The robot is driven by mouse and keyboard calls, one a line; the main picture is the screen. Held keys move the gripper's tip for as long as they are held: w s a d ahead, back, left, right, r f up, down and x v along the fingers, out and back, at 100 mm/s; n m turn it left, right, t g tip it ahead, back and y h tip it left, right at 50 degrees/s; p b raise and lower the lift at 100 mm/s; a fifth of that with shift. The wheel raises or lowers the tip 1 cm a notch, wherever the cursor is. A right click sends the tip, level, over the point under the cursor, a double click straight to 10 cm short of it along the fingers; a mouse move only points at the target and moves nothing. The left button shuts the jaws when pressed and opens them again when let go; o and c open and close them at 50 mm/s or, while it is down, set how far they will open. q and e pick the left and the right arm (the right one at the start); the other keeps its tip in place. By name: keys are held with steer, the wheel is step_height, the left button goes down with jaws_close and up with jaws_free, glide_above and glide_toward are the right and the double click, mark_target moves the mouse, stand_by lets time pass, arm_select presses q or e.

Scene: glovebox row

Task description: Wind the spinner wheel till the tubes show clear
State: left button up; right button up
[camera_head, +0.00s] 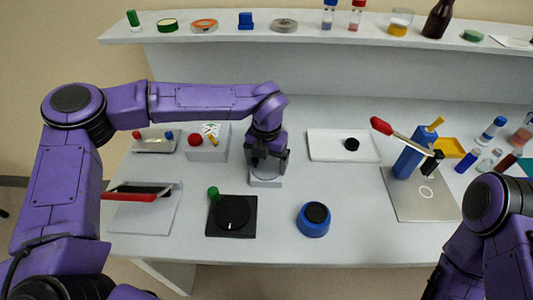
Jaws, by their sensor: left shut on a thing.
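My left gripper (266,165) points down at the middle of the table. It is shut on part of a small device with a pale grey base (265,182). The fingers hide most of this device, so I cannot see its wheel or tubes clearly. In front and to the left stands a round black dial (232,212) on a square black base, with a green knob (213,192) at its edge. I cannot tell whether the dial or the gripped device is the spinner. My right arm shows at the lower right, but its gripper is out of view.
A blue round pot (314,220) stands right of the dial. A white tray (325,146) lies behind it. A blue stand with a red-handled lever (408,153) and several vials (492,129) are at the right. A grey box with a red knob (207,148) is at the left.

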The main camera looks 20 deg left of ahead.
mark_target(266, 166)
arm_select(q)
steer(key=shift+m+p, duration=1.45)
steer(key=shift+m, duration=0.55)
steer(key=o, duration=0.7)
steer(key=shift+o, duration=0.2)
step_height(266, 166, up, 11)
steer(key=b, duration=0.2)
steer(key=shift+f, duration=0.2)
